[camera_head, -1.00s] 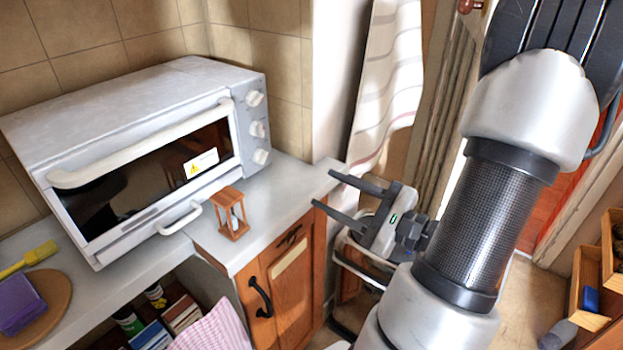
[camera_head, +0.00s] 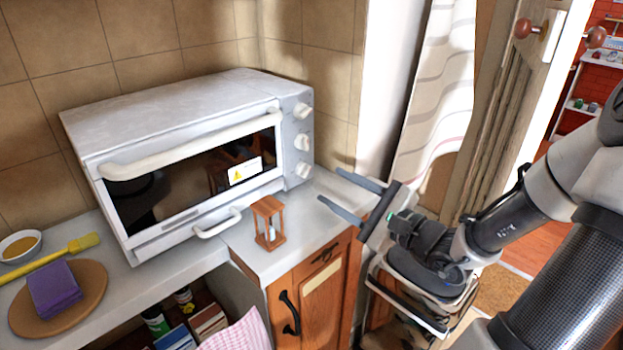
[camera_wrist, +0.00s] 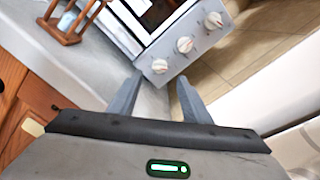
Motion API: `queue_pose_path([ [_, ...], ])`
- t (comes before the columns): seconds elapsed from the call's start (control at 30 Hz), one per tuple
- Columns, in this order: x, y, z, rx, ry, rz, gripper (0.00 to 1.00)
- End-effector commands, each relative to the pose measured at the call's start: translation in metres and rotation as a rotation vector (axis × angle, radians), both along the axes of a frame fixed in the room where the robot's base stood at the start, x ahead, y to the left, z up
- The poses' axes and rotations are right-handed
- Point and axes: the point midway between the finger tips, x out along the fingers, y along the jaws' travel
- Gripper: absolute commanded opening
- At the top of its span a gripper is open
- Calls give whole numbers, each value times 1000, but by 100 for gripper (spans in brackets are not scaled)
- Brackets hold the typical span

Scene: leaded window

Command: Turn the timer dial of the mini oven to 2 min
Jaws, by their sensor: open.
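The white mini oven (camera_head: 190,110) stands on the counter against the tiled wall, door shut. Three white dials are stacked at the right of its front: upper (camera_head: 304,111), middle (camera_head: 304,142) and lower (camera_head: 302,170). The wrist view shows all three in a slanted row, the nearest (camera_wrist: 160,66) just beyond my fingertips. Which one is the timer, and the dial markings, are too small to tell. My gripper (camera_head: 328,186) is open and empty, right of the oven at the counter's right end. It also shows in the wrist view (camera_wrist: 158,84), touching no dial.
A small wooden hourglass (camera_head: 268,222) stands on the counter before the oven, left of my gripper. A round board (camera_head: 85,305) with a purple sponge (camera_head: 54,288) lies at the left. A striped curtain (camera_head: 435,90) hangs behind my gripper.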

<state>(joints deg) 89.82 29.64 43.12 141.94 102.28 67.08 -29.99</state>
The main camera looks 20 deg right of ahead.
Motion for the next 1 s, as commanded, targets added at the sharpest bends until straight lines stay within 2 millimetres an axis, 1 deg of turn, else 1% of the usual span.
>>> queue_pose_path([
  [0.03,11,5,-3,0,-1,5,44],
  [0.2,43,18,-2,0,-3,3,44],
  [0.4,68,28,-1,0,-2,3,44],
  [0.57,76,31,0,0,0,0,44],
  [0.83,77,31,0,0,0,0,44],
  [1.0,77,31,0,0,0,0,15],
])
